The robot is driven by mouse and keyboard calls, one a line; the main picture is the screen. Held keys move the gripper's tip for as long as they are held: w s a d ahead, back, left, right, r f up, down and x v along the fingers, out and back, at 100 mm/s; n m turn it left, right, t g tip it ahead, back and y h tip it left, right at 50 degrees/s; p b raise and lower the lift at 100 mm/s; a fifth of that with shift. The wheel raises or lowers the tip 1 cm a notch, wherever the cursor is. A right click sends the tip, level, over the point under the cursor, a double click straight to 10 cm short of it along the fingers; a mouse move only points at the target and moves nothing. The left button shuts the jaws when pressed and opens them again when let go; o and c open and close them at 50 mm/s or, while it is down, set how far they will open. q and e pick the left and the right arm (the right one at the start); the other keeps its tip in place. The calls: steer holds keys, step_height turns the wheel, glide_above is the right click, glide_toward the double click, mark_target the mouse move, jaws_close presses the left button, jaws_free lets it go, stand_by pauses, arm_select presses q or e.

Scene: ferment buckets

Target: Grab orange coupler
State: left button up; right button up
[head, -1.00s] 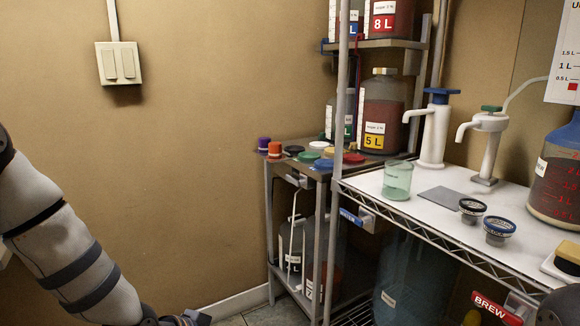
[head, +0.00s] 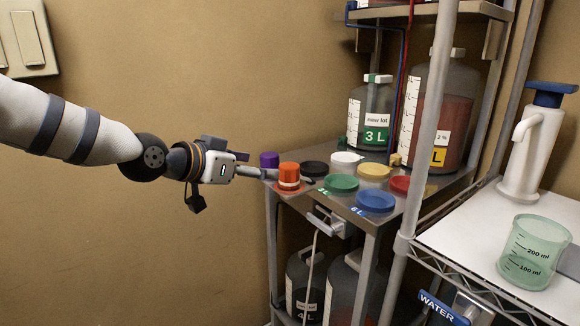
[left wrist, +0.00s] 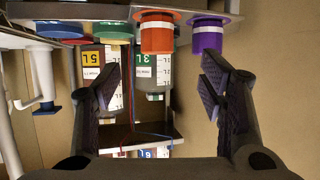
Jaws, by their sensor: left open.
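The orange coupler (head: 289,176) stands upright at the near left corner of the small metal shelf top, with a pale band around it. The purple coupler (head: 269,160) stands just behind and left of it. My left gripper (head: 274,176) reaches in from the left at shelf-top height, its fingers close to the orange coupler. In the left wrist view the open, empty fingers (left wrist: 164,88) point toward the orange coupler (left wrist: 157,34), which appears upside down between them but beyond the tips. The purple coupler (left wrist: 208,36) appears to its right, near the right finger. My right gripper is out of view.
Several coloured lids, including green (head: 341,184), blue (head: 376,202) and yellow (head: 374,171), lie right of the coupler. A 3 L bottle (head: 372,110) stands behind. A shelf post (head: 431,110) rises at right. The wall side at left is clear.

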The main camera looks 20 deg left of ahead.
mark_target(283, 170)
arm_select(q)
steer(key=b+x, duration=0.1)
steer(key=x, duration=0.2)
steer(key=b+x, duration=0.1)
steer(key=x, duration=0.7)
steer(key=shift+d+f+b, duration=0.2)
steer(key=shift+d+b, duration=0.15)
steer(key=shift+b, duration=0.05)
steer(key=shift+w, duration=0.2)
steer(key=shift+r, duration=0.25)
steer(key=c, duration=1.4)
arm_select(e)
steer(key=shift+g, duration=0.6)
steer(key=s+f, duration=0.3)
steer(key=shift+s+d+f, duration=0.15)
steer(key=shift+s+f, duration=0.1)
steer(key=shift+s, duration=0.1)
